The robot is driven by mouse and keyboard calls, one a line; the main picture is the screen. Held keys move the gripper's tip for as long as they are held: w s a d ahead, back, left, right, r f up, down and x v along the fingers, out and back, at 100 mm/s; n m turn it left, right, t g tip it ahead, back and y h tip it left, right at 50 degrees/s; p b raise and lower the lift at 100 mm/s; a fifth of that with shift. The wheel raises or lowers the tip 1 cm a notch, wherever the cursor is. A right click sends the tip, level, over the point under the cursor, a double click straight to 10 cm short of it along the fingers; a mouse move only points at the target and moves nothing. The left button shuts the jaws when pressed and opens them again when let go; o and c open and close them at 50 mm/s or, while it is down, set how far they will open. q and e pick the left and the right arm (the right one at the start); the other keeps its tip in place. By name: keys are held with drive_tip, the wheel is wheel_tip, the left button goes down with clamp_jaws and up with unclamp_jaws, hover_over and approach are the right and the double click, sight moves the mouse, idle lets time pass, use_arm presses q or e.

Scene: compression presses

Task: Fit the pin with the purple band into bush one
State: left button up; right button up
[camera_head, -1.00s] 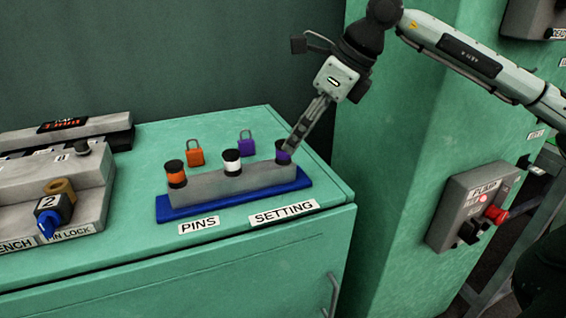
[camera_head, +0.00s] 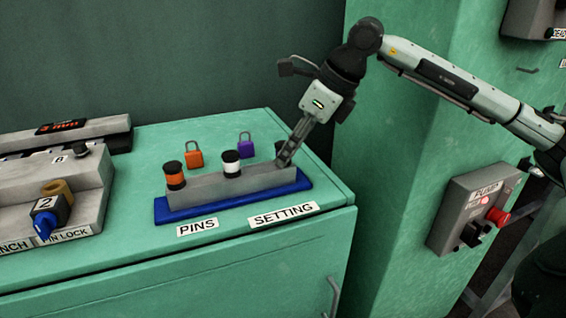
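The pin with the purple band stands at the right end of the grey pin rack (camera_head: 225,186). Only part of its dark top (camera_head: 281,146) shows; its purple band is hidden behind my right gripper (camera_head: 283,158). The fingers reach down at a slant onto this pin. I cannot tell whether they are closed on it. At the left, a grey fixture (camera_head: 92,190) carries a bronze-coloured bush (camera_head: 58,187) near a plate marked 2. I cannot make out a bush marked one. My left gripper is not in view.
An orange-banded pin (camera_head: 175,175) and a white-banded pin (camera_head: 231,164) stand in the same rack, on a blue base (camera_head: 190,213). Orange (camera_head: 194,154) and purple (camera_head: 246,146) padlocks are behind it. A green column (camera_head: 400,200) rises at the right, with a control box (camera_head: 475,208).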

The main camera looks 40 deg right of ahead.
sight(279, 143)
clamp_jaws()
drive_tip(key=shift+r, duration=0.25)
drive_tip(key=shift+r+p, duration=0.35)
drive_tip(key=shift+p, duration=0.1)
drive_tip(key=shift+r+p, duration=0.45)
drive_tip(key=shift+r, duration=0.15)
drive_tip(key=shift+r, duration=1.15)
drive_tip(key=shift+r, duration=1.95)
